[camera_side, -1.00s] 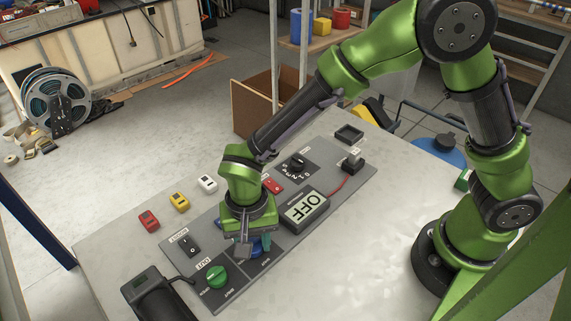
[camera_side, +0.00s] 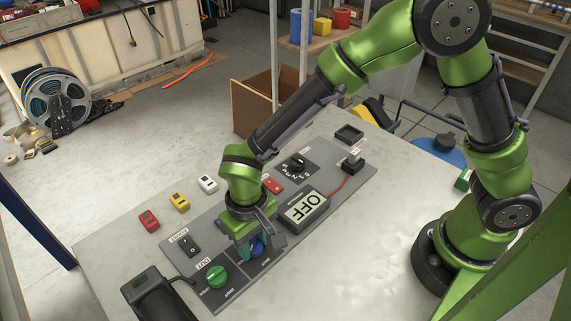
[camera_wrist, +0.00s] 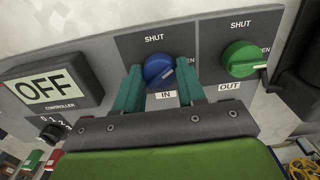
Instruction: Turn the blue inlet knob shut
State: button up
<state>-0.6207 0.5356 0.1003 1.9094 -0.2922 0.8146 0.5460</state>
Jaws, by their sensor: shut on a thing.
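The blue inlet knob (camera_wrist: 157,70) sits on a dark plate (camera_wrist: 150,46) marked SHUT above and IN below. It also shows in the side view (camera_side: 258,246), partly hidden by my gripper. Its pale pointer mark is slanted, on the right side of the knob, away from the SHUT label. My gripper (camera_wrist: 160,72) is down at the panel, with its teal fingers on either side of the blue knob, shut on it. In the side view, my gripper (camera_side: 248,248) is over the same knob.
The green OUT knob (camera_wrist: 240,60) is close beside the blue one. The controller box reading OFF (camera_side: 304,207) stands on the other side. A black handle-like device (camera_side: 158,294) lies at the table's front edge. Red, yellow and white blocks lie behind the panel.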

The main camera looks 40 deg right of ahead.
aim_at(253, 243)
jog(key=n, duration=0.5)
jog(key=shift+r+n, duration=0.1)
jog(key=shift+n, duration=0.2)
jog(key=n, duration=0.5)
jog(key=shift+n, duration=0.3)
jog(key=o, duration=1.1)
jog(key=shift+c, duration=0.2)
notch_tip(253, 243, up, 17)
